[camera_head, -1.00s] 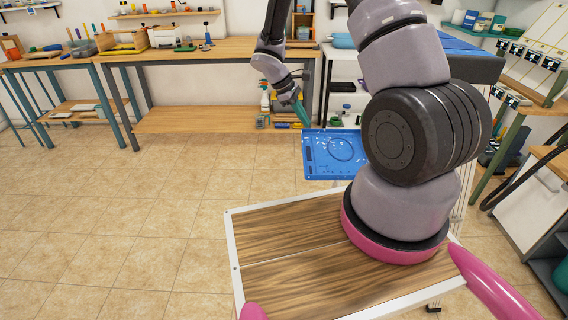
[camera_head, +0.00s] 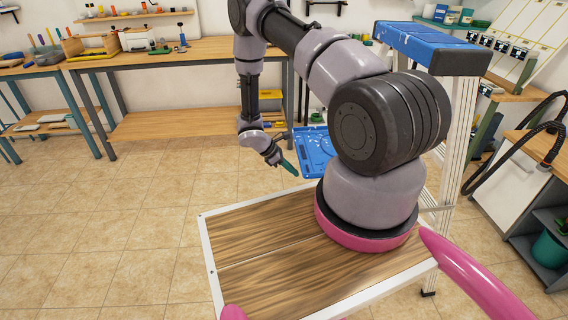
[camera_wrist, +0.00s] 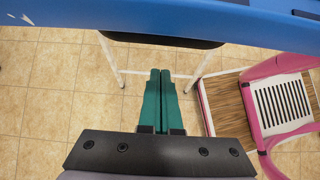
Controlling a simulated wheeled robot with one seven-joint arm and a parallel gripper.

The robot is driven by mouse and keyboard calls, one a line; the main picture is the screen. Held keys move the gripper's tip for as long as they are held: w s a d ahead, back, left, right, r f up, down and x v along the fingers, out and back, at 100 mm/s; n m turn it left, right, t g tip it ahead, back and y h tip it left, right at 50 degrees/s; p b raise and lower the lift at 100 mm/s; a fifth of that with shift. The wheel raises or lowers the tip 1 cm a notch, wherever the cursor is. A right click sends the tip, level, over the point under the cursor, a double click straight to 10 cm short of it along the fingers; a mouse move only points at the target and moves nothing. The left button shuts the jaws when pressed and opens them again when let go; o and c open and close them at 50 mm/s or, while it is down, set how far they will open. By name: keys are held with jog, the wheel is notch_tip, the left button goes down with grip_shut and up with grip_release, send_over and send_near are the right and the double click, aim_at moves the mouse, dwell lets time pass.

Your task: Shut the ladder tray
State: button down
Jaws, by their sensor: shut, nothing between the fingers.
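The blue ladder tray (camera_head: 314,158) sticks out from the ladder, behind my arm in the head view, which hides its right part. The ladder's blue top step (camera_head: 430,48) and pale legs (camera_head: 459,135) stand to the right. My gripper (camera_head: 290,169) points down at the tray's lower left edge, with its green fingers together. In the wrist view the fingers (camera_wrist: 161,76) are shut and empty, with a blue ladder part (camera_wrist: 215,22) across the top of the picture. I cannot tell whether the fingers touch the tray.
A wooden workbench (camera_head: 180,50) with a lower shelf stands along the back wall. A cabinet with a black hose (camera_head: 520,150) stands at the right. The tiled floor (camera_head: 150,210) at the left is clear.

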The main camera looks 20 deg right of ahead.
jog(key=shift+s+d+r, duration=0.15)
jog(key=shift+d+r, duration=0.3)
jog(key=shift+r, duration=0.3)
jog(key=shift+s+d+r, duration=0.15)
jog(key=shift+d+r, duration=0.3)
jog(key=shift+r, duration=0.25)
